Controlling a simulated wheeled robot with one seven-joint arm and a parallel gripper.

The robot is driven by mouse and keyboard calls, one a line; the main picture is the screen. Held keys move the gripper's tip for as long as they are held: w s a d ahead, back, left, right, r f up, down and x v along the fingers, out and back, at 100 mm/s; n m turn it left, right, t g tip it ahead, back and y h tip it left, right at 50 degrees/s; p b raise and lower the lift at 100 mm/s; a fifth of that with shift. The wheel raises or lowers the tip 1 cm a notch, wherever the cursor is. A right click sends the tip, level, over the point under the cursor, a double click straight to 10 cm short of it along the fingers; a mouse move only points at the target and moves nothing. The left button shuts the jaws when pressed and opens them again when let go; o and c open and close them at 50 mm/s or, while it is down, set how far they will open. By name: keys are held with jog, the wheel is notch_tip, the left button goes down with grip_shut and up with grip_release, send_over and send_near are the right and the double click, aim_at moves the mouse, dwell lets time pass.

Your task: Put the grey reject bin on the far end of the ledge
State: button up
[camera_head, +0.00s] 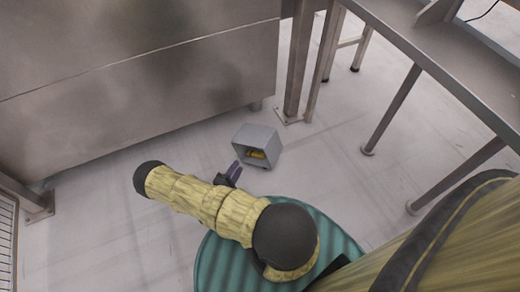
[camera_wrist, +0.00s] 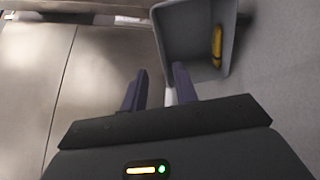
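The grey reject bin (camera_head: 262,135) sits on the floor near the foot of the metal cabinet in the head view, its open side facing my arm. A yellow item (camera_head: 257,154) lies inside it. In the wrist view the bin (camera_wrist: 174,30) is at the top, right of centre, with the yellow item (camera_wrist: 217,46) by its right wall. My gripper (camera_head: 231,171) is just in front of the bin. In the wrist view my gripper (camera_wrist: 157,78) is open, with the right finger overlapping the bin's near wall and the left finger outside it. I cannot tell whether they touch.
A large metal cabinet (camera_head: 140,75) stands behind and left of the bin. A metal table (camera_head: 440,50) with thin legs stands at the right. A metal post (camera_head: 298,60) is bolted to the floor just behind the bin. The floor (camera_head: 350,190) right of the bin is clear.

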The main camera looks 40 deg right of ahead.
jog(key=b, duration=0.5)
send_near(256, 137)
jog(key=x, duration=0.4)
jog(key=shift+w+d+f, duration=0.15)
jog(key=shift+d, duration=0.1)
jog(key=shift+w+d+f+b, duration=0.15)
jog(key=shift+w+d+b, duration=0.05)
jog(key=shift+d+b, duration=0.25)
jog(key=b+x, duration=0.2)
jog(key=x, duration=0.2)
jog(key=shift+b, duration=0.35)
jog(key=shift+w+d+r, duration=0.1)
jog(key=shift+r, duration=0.1)
jog(key=shift+c, duration=0.2)
grip_shut()
